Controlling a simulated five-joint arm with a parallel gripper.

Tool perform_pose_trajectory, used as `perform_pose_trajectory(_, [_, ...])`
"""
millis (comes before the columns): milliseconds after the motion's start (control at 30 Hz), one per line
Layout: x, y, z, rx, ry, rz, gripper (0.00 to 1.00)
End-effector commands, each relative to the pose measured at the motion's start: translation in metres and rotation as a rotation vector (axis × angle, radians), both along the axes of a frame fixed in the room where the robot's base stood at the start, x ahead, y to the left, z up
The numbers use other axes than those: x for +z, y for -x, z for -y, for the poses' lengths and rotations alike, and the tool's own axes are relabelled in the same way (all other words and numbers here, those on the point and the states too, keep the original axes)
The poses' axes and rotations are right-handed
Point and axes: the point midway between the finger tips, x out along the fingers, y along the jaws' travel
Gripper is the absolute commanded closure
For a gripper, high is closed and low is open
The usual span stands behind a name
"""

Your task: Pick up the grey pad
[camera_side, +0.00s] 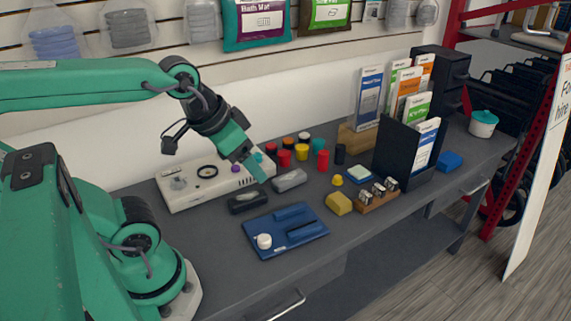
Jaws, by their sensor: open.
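The grey pad (289,181), a small rounded block, lies on the dark grey bench top, just behind the blue tray. My gripper (257,170) comes down from the upper left, its green fingers pointing down and to the right. It is open and empty, above and to the left of the grey pad and apart from it. The gap between the fingertips is hard to make out from this side.
A black block (248,203) lies left of the pad. A blue tray (262,246) with a white knob is in front. A cream box (188,200) stands behind left. Several coloured cylinders, including a red one (323,160), stand behind right. A yellow block (339,204) lies right.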

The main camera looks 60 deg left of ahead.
Motion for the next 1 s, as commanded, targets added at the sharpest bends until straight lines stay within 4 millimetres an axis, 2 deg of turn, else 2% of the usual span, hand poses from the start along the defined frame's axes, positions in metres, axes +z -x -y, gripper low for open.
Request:
perform_pose_trajectory(167, [0.001,-0.003,-0.001,0.002,-0.002,-0.006,0.34])
perform_pose_trajectory(367, [0.003,-0.018,-0.007,0.008,-0.011,-0.037,0.34])
perform_pose_trajectory(667, [0.001,-0.061,-0.028,0.021,-0.028,-0.124,0.34])
perform_pose_trajectory(1000, [-0.017,-0.114,-0.062,0.033,-0.038,-0.229,0.34])
